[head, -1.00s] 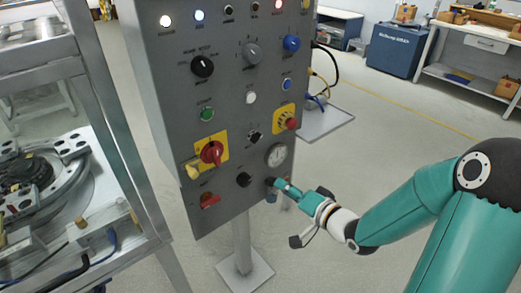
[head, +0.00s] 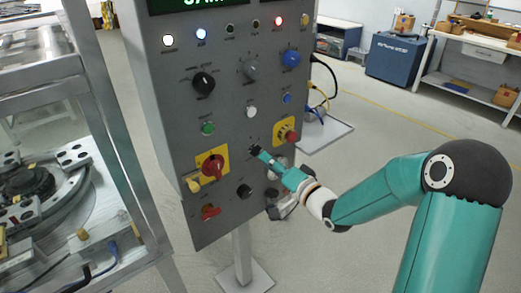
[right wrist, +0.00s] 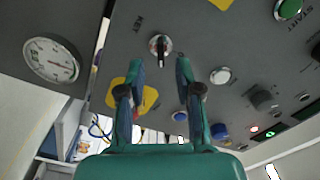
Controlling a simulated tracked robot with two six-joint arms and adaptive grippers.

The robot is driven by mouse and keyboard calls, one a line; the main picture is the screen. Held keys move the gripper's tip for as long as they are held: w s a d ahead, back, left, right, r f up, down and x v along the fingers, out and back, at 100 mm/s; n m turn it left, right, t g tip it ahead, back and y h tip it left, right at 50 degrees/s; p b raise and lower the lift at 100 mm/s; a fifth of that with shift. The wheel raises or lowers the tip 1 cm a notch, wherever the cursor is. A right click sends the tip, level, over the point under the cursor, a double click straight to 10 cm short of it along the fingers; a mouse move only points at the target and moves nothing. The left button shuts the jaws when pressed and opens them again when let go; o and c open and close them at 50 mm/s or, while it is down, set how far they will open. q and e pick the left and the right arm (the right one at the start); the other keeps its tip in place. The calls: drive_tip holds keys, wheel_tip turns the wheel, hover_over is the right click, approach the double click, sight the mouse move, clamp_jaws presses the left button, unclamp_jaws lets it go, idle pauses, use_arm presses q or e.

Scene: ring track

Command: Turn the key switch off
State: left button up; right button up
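The key switch (right wrist: 160,46) has a round silver collar and a dark key part. It sits on the grey control panel. In the head view the key switch (head: 254,149) is partly covered by my right gripper (head: 263,154). In the right wrist view my right gripper (right wrist: 160,66) is open, with one finger on each side of the line to the key switch. The key switch shows just beyond the fingertips, and nothing is held. I cannot tell whether the fingertips touch the panel. My left gripper is not in view.
Close by on the panel are a red emergency stop on a yellow plate (head: 284,131), a white button (head: 251,112), a black knob (head: 244,191), a red rotary switch (head: 213,166) and a gauge (right wrist: 50,60). A metal frame table (head: 95,80) stands at the left.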

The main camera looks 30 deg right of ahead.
sight(255, 150)
drive_tip(key=shift+w+a+p, duration=0.2)
drive_tip(key=shift+w+p, duration=0.2)
drive_tip(key=shift+w, duration=2.25)
